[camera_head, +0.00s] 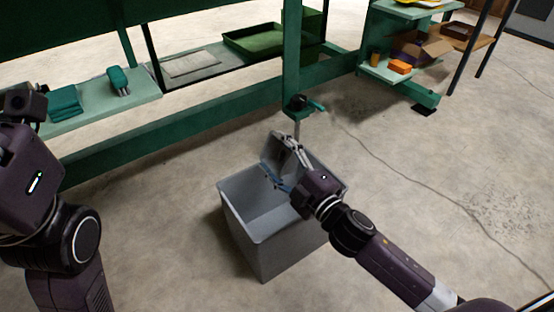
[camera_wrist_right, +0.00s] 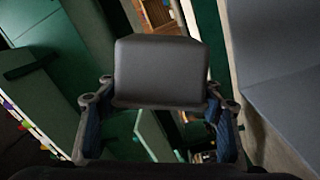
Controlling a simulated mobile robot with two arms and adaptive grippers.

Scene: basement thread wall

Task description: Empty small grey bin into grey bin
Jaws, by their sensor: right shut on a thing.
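The large grey bin (camera_head: 247,225) stands open-topped on the floor in the middle of the head view. The visible part of its inside looks empty. The small grey bin (camera_head: 276,152) is held tilted above the large bin's far rim. It also shows in the right wrist view (camera_wrist_right: 160,72), between the fingers. My right gripper (camera_head: 283,160) is shut on the small bin and hides part of it. The contents of the small bin cannot be made out. My left gripper (camera_head: 22,104) is at the left edge, away from both bins; its fingers are not clear.
A green frame with a post (camera_head: 291,65) stands just behind the bins. A low shelf (camera_head: 105,108) at left holds teal items, and a green tray (camera_head: 255,40) lies farther back. A shelf (camera_head: 392,68) with boxes is at upper right. Floor at right is clear.

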